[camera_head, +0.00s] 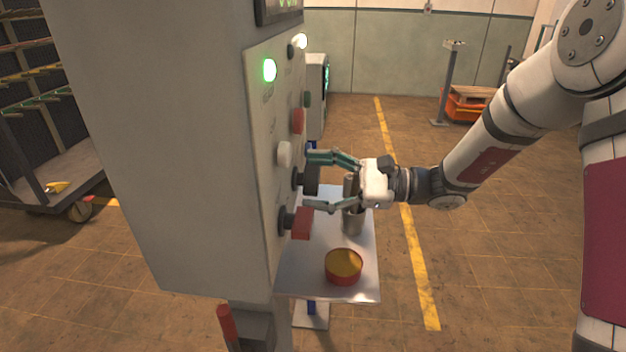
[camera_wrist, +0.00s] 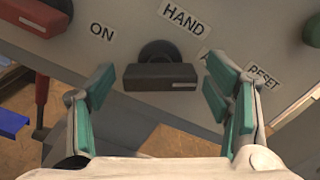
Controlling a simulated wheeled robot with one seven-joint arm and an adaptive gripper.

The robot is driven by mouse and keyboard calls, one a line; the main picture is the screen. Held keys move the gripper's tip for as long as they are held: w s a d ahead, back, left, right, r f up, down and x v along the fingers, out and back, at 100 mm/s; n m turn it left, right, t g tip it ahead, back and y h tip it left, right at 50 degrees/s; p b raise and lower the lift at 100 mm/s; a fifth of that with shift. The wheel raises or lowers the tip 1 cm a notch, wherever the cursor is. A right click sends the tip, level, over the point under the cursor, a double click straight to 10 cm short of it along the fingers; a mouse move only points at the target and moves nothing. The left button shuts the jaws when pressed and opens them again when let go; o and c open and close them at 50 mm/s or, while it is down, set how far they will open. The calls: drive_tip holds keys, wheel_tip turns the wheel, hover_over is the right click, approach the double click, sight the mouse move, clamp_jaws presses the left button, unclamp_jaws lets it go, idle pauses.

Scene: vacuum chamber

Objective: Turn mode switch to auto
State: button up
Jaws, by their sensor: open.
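The mode switch (camera_wrist: 160,77) is a dark rotary knob with a bar handle on the grey panel, under the label HAND (camera_wrist: 183,18). A second label to its right is mostly hidden by a finger; only an "A" shows. In the wrist view the bar lies roughly level across the picture. My gripper (camera_wrist: 158,82) is open, with one green-padded finger on each side of the bar and a visible gap at each. In the head view my gripper (camera_head: 311,181) reaches the panel from the right, with the dark switch (camera_head: 311,178) between its fingertips. Contact cannot be told there.
A red-handled switch (camera_head: 300,223) sits just below my lower finger. A white button (camera_head: 285,154), a red button (camera_head: 298,121) and a lit green lamp (camera_head: 270,70) are above. A shelf (camera_head: 310,275) below carries a red round tin (camera_head: 343,267) and a metal cylinder (camera_head: 352,219).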

drive_tip(key=d, duration=1.1)
drive_tip(key=shift+s, duration=0.2)
drive_tip(key=shift+s, duration=0.1)
drive_tip(key=s+a+r+n+g+h+p, duration=0.1)
drive_tip(key=s+r+n+g+h, duration=0.2)
drive_tip(key=s+n+h, duration=0.85)
drive_tip(key=s+d+r+t+h+p, duration=0.1)
drive_tip(key=s+d+t+h, duration=0.2)
drive_tip(key=s+d, duration=0.3)
drive_tip(key=s+d+r+n+t+h, duration=0.1)
drive_tip(key=s+d+r+t+h, duration=0.1)
drive_tip(key=s+d, duration=0.4)
drive_tip(key=s+t+h, duration=0.1)
drive_tip(key=s, duration=0.4)
drive_tip(key=shift+d+t+p, duration=0.3)
drive_tip(key=shift+p, duration=0.05)
drive_tip(key=shift+r+h, duration=0.1)
drive_tip(key=shift+h, duration=0.15)
drive_tip(key=shift+c, duration=0.6)
